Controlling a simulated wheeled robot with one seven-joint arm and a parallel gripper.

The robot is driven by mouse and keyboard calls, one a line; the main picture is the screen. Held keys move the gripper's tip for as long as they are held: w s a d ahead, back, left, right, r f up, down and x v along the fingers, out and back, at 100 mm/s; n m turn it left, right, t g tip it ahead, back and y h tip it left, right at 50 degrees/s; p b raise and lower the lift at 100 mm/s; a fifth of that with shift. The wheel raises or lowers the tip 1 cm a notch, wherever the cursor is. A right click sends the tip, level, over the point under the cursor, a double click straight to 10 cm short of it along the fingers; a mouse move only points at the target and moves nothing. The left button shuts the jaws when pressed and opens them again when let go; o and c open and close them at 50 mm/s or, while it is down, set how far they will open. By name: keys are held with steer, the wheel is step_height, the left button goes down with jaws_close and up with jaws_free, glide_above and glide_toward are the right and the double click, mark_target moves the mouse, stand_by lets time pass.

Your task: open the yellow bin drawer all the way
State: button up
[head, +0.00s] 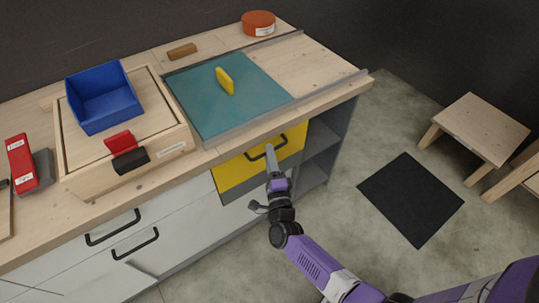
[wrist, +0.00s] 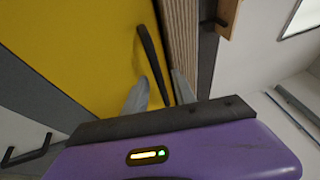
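The yellow bin drawer (head: 233,176) is under the right part of the counter, and its front looks flush with the cabinet. Its yellow front (wrist: 70,35) fills the upper left of the wrist view. A dark bar handle (head: 281,141) runs along the front near its top; it also shows in the wrist view (wrist: 148,50). My gripper (head: 268,150) is at the handle. In the wrist view my gripper's two grey fingers (wrist: 159,82) stand apart, one on each side of the handle, with small gaps visible. Part of the handle is hidden by my gripper in the head view.
White drawers (head: 150,262) with black handles are left of the yellow one; an open grey shelf (head: 322,140) is right. On the counter are a blue bin (head: 103,97), a wooden box (head: 75,160) and a teal mat (head: 205,105). Floor with a black mat (head: 410,198) is clear; a stool (head: 480,127) stands right.

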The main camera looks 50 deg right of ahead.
steer(key=shift+w, duration=0.1)
jaws_close()
stand_by(1.4)
